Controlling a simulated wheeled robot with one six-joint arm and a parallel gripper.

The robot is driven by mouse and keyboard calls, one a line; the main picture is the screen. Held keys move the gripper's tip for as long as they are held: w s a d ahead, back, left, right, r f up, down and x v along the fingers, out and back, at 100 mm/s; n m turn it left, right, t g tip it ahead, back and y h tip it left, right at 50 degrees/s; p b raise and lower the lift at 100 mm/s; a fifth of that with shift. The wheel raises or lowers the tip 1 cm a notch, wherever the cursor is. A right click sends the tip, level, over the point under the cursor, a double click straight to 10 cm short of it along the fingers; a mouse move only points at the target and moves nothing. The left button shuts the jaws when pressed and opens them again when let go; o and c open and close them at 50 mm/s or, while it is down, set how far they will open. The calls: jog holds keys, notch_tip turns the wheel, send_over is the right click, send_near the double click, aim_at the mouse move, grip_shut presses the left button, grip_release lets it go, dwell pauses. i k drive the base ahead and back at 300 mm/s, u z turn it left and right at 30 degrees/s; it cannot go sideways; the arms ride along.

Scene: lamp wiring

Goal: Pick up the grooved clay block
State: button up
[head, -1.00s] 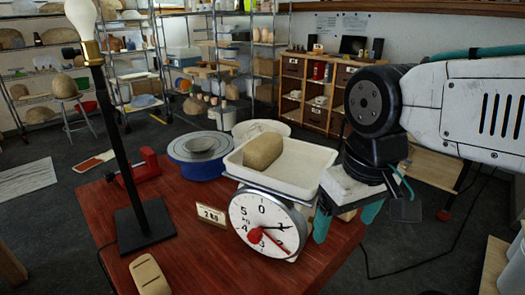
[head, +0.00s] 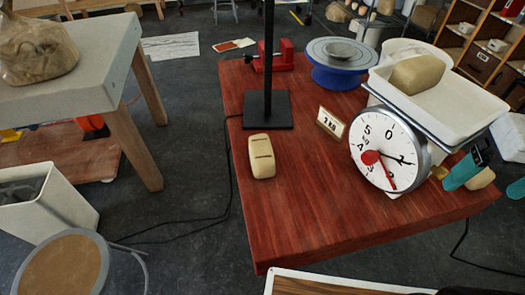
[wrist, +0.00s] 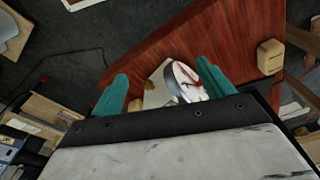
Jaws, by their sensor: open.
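The grooved clay block (head: 261,156) is a small tan block with grooves across its top. It lies on the red-brown table left of the dial scale, below the lamp stand's base. It also shows at the right of the wrist view (wrist: 270,57). My gripper (head: 482,188), with teal fingers, is at the right edge of the head view, beside the scale and well away from the block. In the wrist view its fingers (wrist: 162,72) are spread apart, with no block held between them.
The dial scale (head: 384,150) carries a smooth clay lump (head: 416,74) in its white tray (head: 455,101). A small card (head: 330,123), black lamp stand (head: 268,110) and blue turntable (head: 338,78) stand on the table (head: 310,215). Its front middle is clear.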

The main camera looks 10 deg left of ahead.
aim_at(261, 153)
jog(key=u, duration=0.05)
jog(key=k, duration=0.5)
jog(key=z, duration=2.95)
jog(key=k, duration=1.7)
jog(key=u, duration=1.9)
